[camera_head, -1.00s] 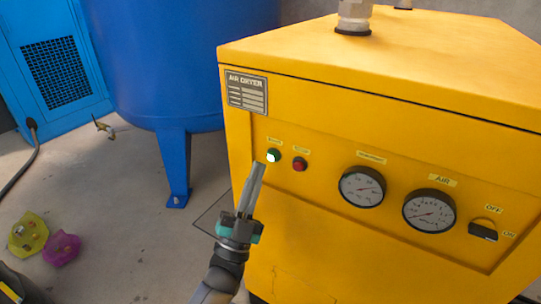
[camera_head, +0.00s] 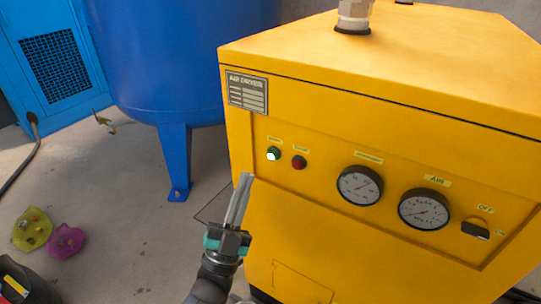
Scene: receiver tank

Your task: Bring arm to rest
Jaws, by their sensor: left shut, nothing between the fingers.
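My left gripper (camera_head: 244,178) is in front of the yellow air dryer (camera_head: 350,265), at its left side. Its two grey fingers are together with nothing between them. The fingertips are below the green button (camera_head: 273,153) and apart from it in the picture. The green button has a bright white spot on it. A red button (camera_head: 299,162) is just to its right. My right gripper is not in the picture.
A blue tank (camera_head: 175,60) on legs stands behind left. A blue cabinet (camera_head: 57,65) with a hose is at far left. A yellow-green object (camera_head: 32,229) and a purple object (camera_head: 66,240) lie on the floor. Two gauges (camera_head: 359,186) and a switch (camera_head: 475,230) are on the dryer.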

